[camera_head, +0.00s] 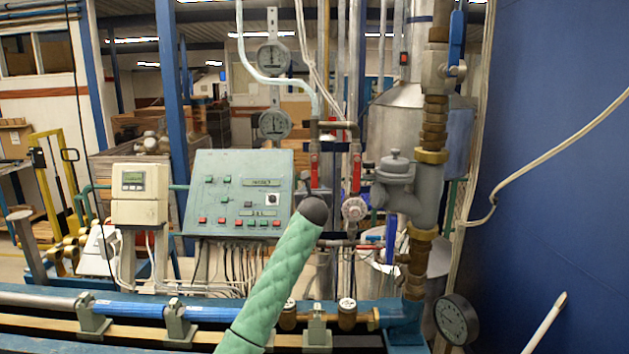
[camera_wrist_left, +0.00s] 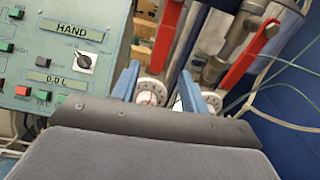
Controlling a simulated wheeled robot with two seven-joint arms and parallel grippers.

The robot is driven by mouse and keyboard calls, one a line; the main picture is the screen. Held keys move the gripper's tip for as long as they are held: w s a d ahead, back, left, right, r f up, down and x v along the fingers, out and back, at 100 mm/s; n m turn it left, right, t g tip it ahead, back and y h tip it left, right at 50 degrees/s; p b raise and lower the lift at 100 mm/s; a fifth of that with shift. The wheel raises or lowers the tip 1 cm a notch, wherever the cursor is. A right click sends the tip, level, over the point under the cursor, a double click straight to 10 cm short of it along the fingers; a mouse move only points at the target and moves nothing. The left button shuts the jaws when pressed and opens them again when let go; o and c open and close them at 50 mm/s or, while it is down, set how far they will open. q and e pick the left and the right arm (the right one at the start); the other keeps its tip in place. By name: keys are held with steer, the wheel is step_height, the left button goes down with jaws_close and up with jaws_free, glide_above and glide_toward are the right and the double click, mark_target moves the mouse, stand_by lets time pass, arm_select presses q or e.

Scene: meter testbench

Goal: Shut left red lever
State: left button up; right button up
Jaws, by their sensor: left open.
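The left red lever (camera_head: 314,172) hangs upright on its pipe in the head view, just above the dark rounded end of my green-sleeved left arm (camera_head: 283,265). In the left wrist view the left red lever (camera_wrist_left: 166,36) runs down toward the gap between the blue fingers of my left gripper (camera_wrist_left: 159,87). The gripper is open, with nothing held. I cannot tell whether a finger touches the lever. The right red lever (camera_head: 356,172) hangs beside it, and in the left wrist view it slants up to the right (camera_wrist_left: 247,53). My right gripper is out of view.
A green control panel (camera_head: 226,190) stands to the left of the levers. A round white dial (camera_head: 354,209) sits below the right lever. A grey valve body (camera_head: 408,190) stands to the right. A blue pipe (camera_head: 135,305) crosses the front, and a pressure gauge (camera_head: 456,319) is low at right.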

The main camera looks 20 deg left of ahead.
mark_target(314, 179)
arm_select(q)
steer(key=shift+w+a+r+p, duration=0.3)
steer(key=shift+w+r+p, duration=0.15)
steer(key=shift+w+r, duration=0.4)
steer(key=p+x, duration=0.3)
steer(key=x, duration=0.2)
steer(key=shift+w+f, duration=0.1)
steer(key=shift+w, duration=0.05)
steer(key=shift+w+a+f, duration=0.15)
steer(key=shift+w+a, duration=0.05)
steer(key=shift+w, duration=0.45)
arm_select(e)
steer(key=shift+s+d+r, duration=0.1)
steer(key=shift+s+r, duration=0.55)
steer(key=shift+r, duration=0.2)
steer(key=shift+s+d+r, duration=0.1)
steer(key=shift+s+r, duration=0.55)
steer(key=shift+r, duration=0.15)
arm_select(q)
jaws_close()
